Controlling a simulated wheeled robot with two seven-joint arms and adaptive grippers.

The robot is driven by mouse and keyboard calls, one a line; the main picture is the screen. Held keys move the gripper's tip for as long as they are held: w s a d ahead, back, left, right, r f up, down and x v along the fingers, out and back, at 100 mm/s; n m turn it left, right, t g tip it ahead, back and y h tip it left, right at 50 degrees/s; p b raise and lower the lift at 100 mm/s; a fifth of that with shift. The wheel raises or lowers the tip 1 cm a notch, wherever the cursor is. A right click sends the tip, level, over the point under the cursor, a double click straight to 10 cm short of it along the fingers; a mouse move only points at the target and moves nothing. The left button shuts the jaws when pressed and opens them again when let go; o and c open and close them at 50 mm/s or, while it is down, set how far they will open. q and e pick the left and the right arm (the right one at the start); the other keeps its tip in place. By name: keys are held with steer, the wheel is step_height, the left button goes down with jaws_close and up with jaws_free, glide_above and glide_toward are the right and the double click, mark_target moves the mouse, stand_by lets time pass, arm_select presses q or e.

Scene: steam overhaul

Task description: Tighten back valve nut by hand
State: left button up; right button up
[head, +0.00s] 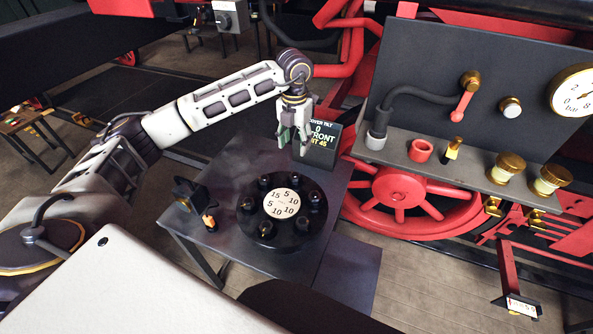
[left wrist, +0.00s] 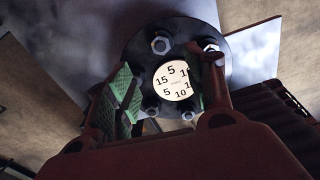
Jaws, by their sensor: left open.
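The black round valve cover (head: 283,243) lies on a grey table, with a ring of several nuts on studs around a white numbered disc (head: 282,204). Two nuts sit at its far edge, one at the far left (head: 265,181) and one at the far right (head: 294,181). I cannot tell which is the back valve nut. My left gripper (head: 295,142) is open, empty and pointing down, above and beyond the cover's far edge. In the left wrist view the cover (left wrist: 132,50) shows between and beyond the gripper's green-padded fingers (left wrist: 165,88), with hex nuts (left wrist: 161,45) visible. The right finger hides part of the disc.
A small display (head: 321,146) reading 0, FRONT and 45 stands at the table's back, close beside the left gripper. A small dark device (head: 187,192) and an orange-tipped item (head: 209,220) stand left of the cover.

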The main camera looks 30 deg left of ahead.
mark_target(295, 174)
arm_select(q)
steer(key=shift+s, duration=0.15)
steer(key=shift+f+p, duration=1.4)
steer(key=shift+f, duration=5.45)
steer(key=shift+c, duration=0.3)
steer(key=c, duration=1)
